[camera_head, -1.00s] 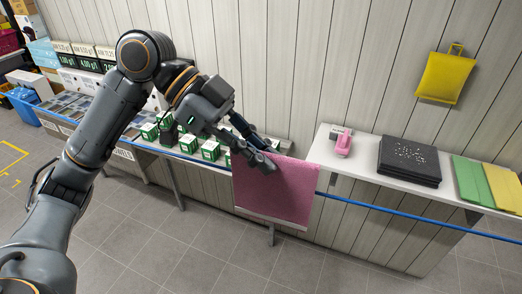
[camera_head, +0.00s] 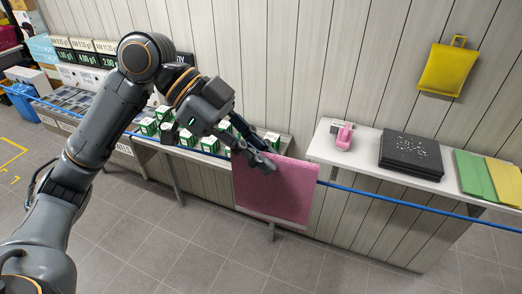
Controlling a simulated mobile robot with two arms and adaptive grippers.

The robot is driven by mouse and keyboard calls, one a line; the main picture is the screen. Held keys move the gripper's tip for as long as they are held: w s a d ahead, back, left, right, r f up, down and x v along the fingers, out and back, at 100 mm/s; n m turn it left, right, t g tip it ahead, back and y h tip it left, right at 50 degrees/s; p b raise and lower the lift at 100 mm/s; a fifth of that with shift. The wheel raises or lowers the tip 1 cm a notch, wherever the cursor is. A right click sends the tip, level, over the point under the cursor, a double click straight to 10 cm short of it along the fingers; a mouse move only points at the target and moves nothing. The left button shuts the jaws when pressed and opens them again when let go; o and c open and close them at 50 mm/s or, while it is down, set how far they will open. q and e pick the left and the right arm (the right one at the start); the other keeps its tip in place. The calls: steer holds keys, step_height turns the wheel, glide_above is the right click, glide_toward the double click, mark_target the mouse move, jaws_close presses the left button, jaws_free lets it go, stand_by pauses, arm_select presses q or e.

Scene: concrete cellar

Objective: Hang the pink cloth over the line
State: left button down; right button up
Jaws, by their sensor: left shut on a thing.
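The pink cloth (camera_head: 285,195) hangs as a flat sheet near the middle of the head view, in front of the gap between the two shelves. My left gripper (camera_head: 272,162) is shut on the cloth at its upper left edge. The blue line (camera_head: 400,201) runs across the view from upper left to lower right. It passes out of sight at the cloth, so the cloth covers that stretch of it. I cannot tell whether the cloth is folded over the line or only hangs in front of it. My right gripper is not in view.
A white shelf (camera_head: 378,165) at the right carries a pink object (camera_head: 344,136), a black stack (camera_head: 411,155) and green and yellow cloths. A yellow item (camera_head: 446,70) hangs on the wall. Green-and-white boxes (camera_head: 187,138) stand on the left shelf. The floor in front is clear.

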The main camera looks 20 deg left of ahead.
arm_select(q)
steer(key=shift+f+b, duration=0.85)
steer(key=shift+f, duration=0.5)
steer(key=c, duration=1.3)
jaws_free()
steer(key=shift+a+r, duration=0.1)
steer(key=v, duration=1.2)
